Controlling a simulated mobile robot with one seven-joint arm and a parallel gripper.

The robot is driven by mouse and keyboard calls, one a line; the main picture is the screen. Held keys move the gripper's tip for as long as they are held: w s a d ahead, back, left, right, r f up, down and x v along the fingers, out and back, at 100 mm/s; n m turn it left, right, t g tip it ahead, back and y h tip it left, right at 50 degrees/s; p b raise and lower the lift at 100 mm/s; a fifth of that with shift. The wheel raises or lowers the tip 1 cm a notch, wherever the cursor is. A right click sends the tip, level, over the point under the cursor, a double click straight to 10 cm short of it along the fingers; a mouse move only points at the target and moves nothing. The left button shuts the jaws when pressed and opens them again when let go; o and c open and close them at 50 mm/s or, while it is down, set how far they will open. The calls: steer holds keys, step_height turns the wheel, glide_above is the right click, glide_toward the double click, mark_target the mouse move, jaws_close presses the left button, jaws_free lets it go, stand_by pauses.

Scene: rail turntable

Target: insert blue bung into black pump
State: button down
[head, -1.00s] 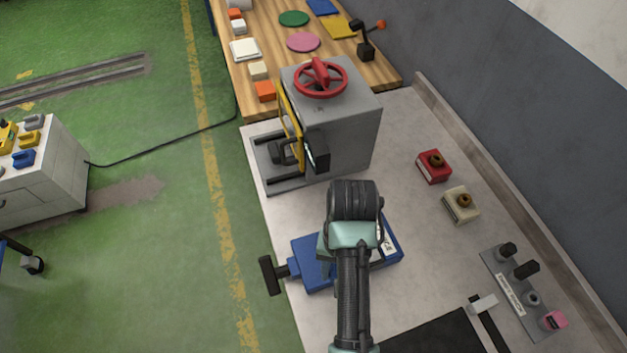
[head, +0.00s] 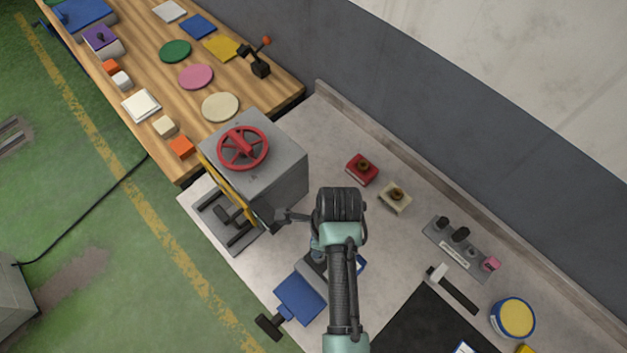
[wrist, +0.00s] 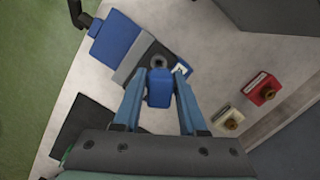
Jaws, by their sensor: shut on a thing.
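My gripper (wrist: 159,84) is shut on the blue bung (wrist: 159,93), which shows between its two blue fingers in the wrist view. Just past the bung's tip is a grey ring (wrist: 158,61) on a dark grey body at the blue vise (wrist: 113,36). This body may be the black pump; its outline is partly hidden by the bung and fingers. I cannot tell whether bung and ring touch. In the head view, my arm hides most of the gripper, above the right side of the blue vise (head: 300,298).
A grey machine with a red handwheel (head: 242,148) stands behind left. A red block (head: 362,168) and a cream block (head: 395,197) with brown rings lie right. A rack (head: 455,245) holds dark pegs and a pink piece. A hammer (head: 455,291) and black mat (head: 420,325) lie near.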

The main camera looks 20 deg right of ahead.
steer(key=shift+d+r, duration=0.1)
steer(key=shift+s, duration=0.2)
steer(key=shift+f+b, duration=1.95)
steer(key=shift+f, duration=0.95)
steer(key=shift+p, duration=0.8)
steer(key=shift+f+b, duration=1.05)
steer(key=shift+f, duration=0.65)
steer(key=shift+c, duration=1.9)
jaws_free()
